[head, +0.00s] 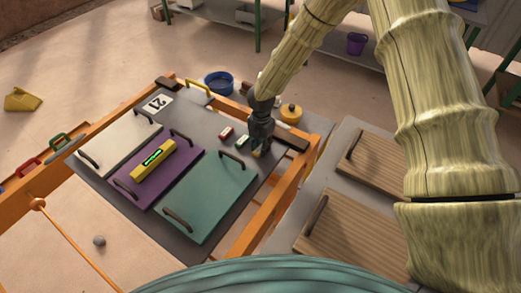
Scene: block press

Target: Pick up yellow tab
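My gripper (259,146) points down over the right part of the dark grey table top (203,121), just beyond the teal panel. A small yellow piece (257,154), likely the yellow tab, shows at my fingertips. It is mostly hidden, and I cannot tell whether the fingers touch it or are closed on it. A red-and-white piece (226,132) and a green-and-white piece (241,141) lie left of my gripper.
Teal (210,197), purple (143,195) and white (113,146) panels with dark handles cover the table's front. A yellow bar with a green display (153,159) lies on the purple one. A yellow round object (290,113) and blue bin (218,83) are behind. Wooden panels (352,235) are right.

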